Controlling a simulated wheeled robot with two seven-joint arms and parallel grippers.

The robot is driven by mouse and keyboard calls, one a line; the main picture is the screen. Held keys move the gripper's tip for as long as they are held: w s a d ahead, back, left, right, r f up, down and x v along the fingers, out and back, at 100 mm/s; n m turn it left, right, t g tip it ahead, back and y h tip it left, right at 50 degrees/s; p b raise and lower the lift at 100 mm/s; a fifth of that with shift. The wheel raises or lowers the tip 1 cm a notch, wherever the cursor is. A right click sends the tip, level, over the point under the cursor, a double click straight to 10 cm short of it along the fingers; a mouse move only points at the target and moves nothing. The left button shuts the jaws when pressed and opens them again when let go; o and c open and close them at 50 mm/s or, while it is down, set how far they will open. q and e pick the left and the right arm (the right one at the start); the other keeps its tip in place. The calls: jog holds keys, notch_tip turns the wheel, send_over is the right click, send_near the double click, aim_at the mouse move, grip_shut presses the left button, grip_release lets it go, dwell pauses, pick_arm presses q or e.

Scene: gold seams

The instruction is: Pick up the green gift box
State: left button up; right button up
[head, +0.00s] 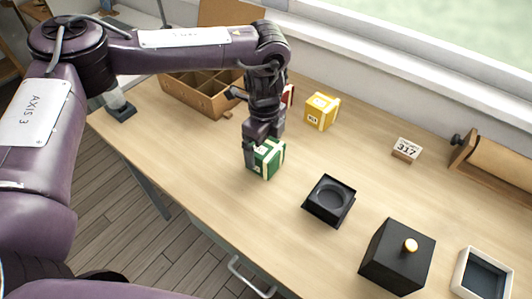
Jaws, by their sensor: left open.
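The green gift box (267,163) with pale ribbon bands stands on the wooden table, near its middle. My left gripper (262,143) points down right at the box, with one finger in front of its left upper side. The jaws are open around or just above the box's top; the far finger is hidden, so I cannot tell how deep they reach. The box rests on the table. My right gripper is out of view.
A yellow gift box (321,111) and a partly hidden red box (288,95) stand behind. A divided wooden box (197,98) is at the back left. An open black box (329,199), a black box with a gold knob (397,258) and a pale tray (483,275) lie right.

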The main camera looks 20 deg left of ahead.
aim_at(265, 146)
pick_arm(q)
notch_tip(265, 146, down, 4)
jog(key=shift+w+f+p, duration=0.1)
jog(key=shift+w+p, duration=0.05)
jog(key=shift+p, duration=0.15)
jog(key=c, duration=1.2)
jog(key=shift+c, duration=0.2)
